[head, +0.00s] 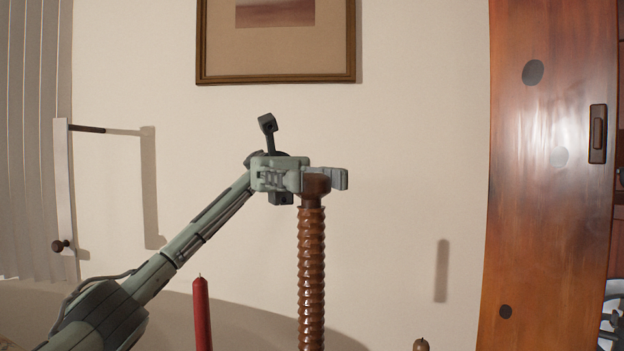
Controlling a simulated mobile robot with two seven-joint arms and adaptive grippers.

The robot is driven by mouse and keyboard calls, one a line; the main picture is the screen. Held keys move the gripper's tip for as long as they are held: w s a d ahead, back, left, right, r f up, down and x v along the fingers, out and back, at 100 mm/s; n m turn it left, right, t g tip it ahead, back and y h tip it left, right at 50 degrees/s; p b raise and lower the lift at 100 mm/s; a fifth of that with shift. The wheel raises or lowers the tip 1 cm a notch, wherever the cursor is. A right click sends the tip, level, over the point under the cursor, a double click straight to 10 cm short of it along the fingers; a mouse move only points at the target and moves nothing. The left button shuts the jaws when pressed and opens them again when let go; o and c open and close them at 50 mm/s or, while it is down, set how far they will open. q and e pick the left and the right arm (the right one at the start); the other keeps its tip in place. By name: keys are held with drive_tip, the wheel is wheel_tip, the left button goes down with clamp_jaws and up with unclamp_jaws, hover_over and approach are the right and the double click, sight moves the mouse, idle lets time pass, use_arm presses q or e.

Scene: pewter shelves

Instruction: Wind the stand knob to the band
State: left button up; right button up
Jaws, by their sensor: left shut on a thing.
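A brown ribbed, screw-like post (311,270) rises upright from the bottom edge near the middle of the head view. A smooth brown knob (316,187) sits at its top. My left gripper (330,178) comes in from the lower left and is shut on this knob, its fingers lying across it from the left. The fingers hide part of the knob. The foot of the post is below the picture. I cannot make out a band on the post. My right gripper is not in view.
A red candle (202,312) stands left of the post, below my arm. A small brown rounded tip (421,345) shows at the bottom edge to the right. A pale upright bar (63,190) with a dark rod and a knob is at left. A wooden door (545,220) is at right.

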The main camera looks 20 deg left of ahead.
use_arm(q)
drive_tip(key=shift+f, duration=0.2)
drive_tip(key=o, duration=1.2)
drive_tip(key=shift+r, duration=0.1)
